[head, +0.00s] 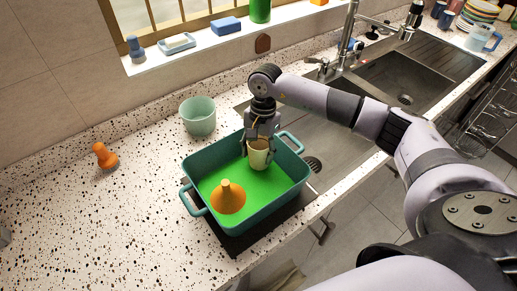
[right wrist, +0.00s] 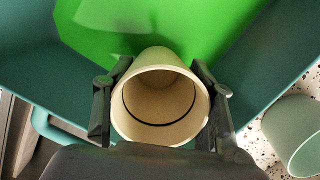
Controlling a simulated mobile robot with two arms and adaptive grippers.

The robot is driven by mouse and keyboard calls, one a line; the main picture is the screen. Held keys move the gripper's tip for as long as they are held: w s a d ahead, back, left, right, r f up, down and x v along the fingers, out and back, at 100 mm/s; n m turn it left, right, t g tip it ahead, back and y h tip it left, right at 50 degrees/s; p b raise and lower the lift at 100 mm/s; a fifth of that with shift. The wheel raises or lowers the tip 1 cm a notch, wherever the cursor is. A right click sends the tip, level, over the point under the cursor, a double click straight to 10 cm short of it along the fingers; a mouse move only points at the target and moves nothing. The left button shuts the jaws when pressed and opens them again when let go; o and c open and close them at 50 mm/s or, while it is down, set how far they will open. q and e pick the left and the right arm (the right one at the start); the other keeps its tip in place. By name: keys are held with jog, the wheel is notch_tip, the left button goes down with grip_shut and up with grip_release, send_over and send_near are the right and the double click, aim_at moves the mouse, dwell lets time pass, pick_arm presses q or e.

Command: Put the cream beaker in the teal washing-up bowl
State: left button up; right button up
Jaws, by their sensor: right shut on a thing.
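The cream beaker (head: 258,155) is upright inside the walls of the teal washing-up bowl (head: 250,223), near its back right part. My right gripper (head: 259,146) comes down from above and is shut on the beaker, with a finger on each side. In the right wrist view the beaker's open mouth (right wrist: 160,105) faces the camera between the two fingers (right wrist: 160,108), and it looks empty. The bowl has a bright green floor (right wrist: 210,25). I cannot tell whether the beaker's base touches that floor. My left gripper is not in view.
An orange cone (head: 228,198) stands in the bowl's front left part. A pale green cup (head: 198,116) stands on the speckled counter behind the bowl. An orange knobbed object (head: 104,156) is at the left. The sink (head: 405,80) is at the back right. The left counter is mostly clear.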

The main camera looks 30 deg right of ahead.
dwell(0.3)
jog(key=o, duration=1)
jog(key=shift+o, duration=1.2)
jog(key=shift+o, duration=0.5)
jog(key=o, duration=0.4)
notch_tip(320, 180, up, 7)
jog(key=p, duration=0.2)
jog(key=shift+p, duration=0.4)
